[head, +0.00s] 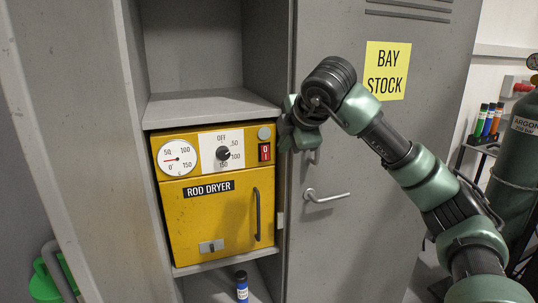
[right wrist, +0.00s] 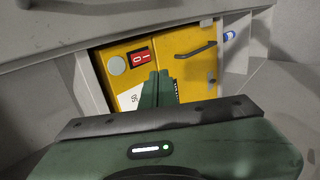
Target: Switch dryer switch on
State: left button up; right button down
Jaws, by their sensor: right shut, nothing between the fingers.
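The yellow rod dryer (head: 205,220) sits in an open cabinet bay with its door closed. Its red rocker switch (head: 265,152), marked 0 and I, is at the upper right of its front, below a round grey button. The switch also shows in the right wrist view (right wrist: 140,57). My right gripper (head: 284,134) is just right of and above the switch in the head view. In the right wrist view its green fingers (right wrist: 157,80) are shut and empty, tips near the switch; I cannot tell whether they touch it. My left gripper is out of view.
A dial (head: 223,154) and a round gauge (head: 177,158) are left of the switch. A shelf (head: 210,107) overhangs the dryer. The grey locker door (head: 345,220) stands to its right. A blue bottle (head: 242,287) stands below.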

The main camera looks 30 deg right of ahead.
jog(key=p, duration=0.4)
send_near(266, 159)
notch_tip(266, 159, down, 4)
jog(key=w+p, duration=0.1)
jog(key=w, duration=0.1)
jog(key=w+d+p, duration=0.1)
jog(key=w, duration=0.1)
jog(key=shift+w+f+p, duration=0.15)
jog(key=shift+f+p, duration=0.05)
jog(key=shift+p, duration=0.15)
jog(key=shift+w+f+b, duration=0.1)
jog(key=shift+f+b, duration=0.2)
jog(key=shift+b, duration=0.55)
jog(key=shift+r, duration=0.25)
